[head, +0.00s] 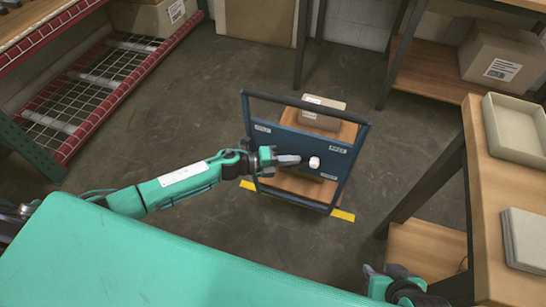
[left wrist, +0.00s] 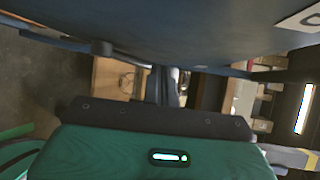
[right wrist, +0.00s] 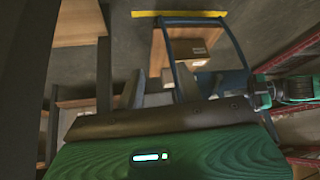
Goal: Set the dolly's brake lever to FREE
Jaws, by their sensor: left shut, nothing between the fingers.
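The dolly (head: 345,185) stands on the floor, with a dark blue upright frame and panel facing me. A white knob (head: 314,162), apparently the brake lever's end, shows on the panel's right half. Small labels sit at the panel's upper left (head: 262,128) and right (head: 338,149); their words are too small to read surely. My left gripper (head: 297,159) is shut and empty, its tips just left of the knob; I cannot tell whether they touch. In the left wrist view its fingers (left wrist: 165,85) are together beneath the blue panel. My right gripper (right wrist: 160,88) is open and empty.
A cardboard box (head: 322,112) rides on the dolly behind the panel. Yellow floor marks (head: 343,215) lie at its foot. A wooden bench (head: 485,215) with grey trays stands at the right, and a red-edged rack (head: 105,95) at the left. Open floor surrounds the dolly.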

